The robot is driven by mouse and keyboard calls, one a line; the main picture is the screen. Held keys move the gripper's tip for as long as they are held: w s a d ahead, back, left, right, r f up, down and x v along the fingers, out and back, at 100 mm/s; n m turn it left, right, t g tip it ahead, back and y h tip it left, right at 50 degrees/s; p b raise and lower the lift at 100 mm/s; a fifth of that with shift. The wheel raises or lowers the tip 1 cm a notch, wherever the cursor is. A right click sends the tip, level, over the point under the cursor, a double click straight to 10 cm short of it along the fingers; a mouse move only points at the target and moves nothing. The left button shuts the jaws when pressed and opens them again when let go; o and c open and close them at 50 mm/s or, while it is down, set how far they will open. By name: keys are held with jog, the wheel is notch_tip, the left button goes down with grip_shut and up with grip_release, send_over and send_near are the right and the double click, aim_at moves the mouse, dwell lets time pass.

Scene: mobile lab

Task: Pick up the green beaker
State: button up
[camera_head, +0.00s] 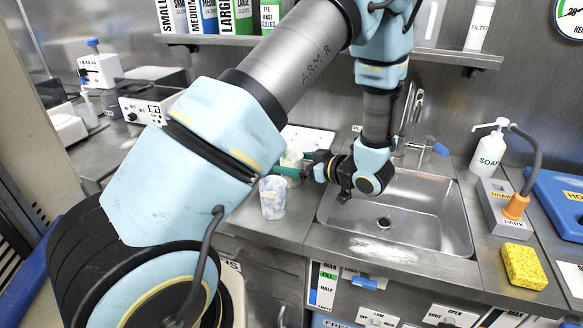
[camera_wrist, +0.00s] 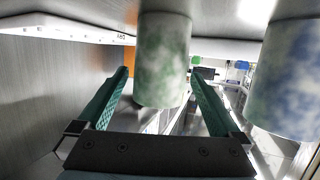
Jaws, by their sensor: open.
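The green beaker (camera_wrist: 163,62), mottled green and white, shows between the two teal fingers of my gripper (camera_wrist: 160,76) in the wrist view. The fingers are apart, one on each side of it, and I cannot tell whether either touches it. In the head view the green beaker (camera_head: 291,159) stands on the counter left of the sink, its lower part hidden by my gripper (camera_head: 284,170). A blue-and-white mottled beaker (camera_head: 272,198) stands nearer the front; it also shows at the right of the wrist view (camera_wrist: 292,75).
The sink (camera_head: 420,215) lies right of my gripper, with a faucet (camera_head: 412,145) behind it. A white board (camera_head: 308,139) lies behind the green beaker. A soap bottle (camera_head: 488,150) and yellow sponge (camera_head: 524,266) stand right of the sink. A shelf runs above.

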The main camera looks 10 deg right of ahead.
jog(key=shift+w+a+f, duration=0.15)
jog(key=shift+w+a, duration=0.2)
jog(key=shift+w, duration=0.05)
jog(key=c, duration=1.3)
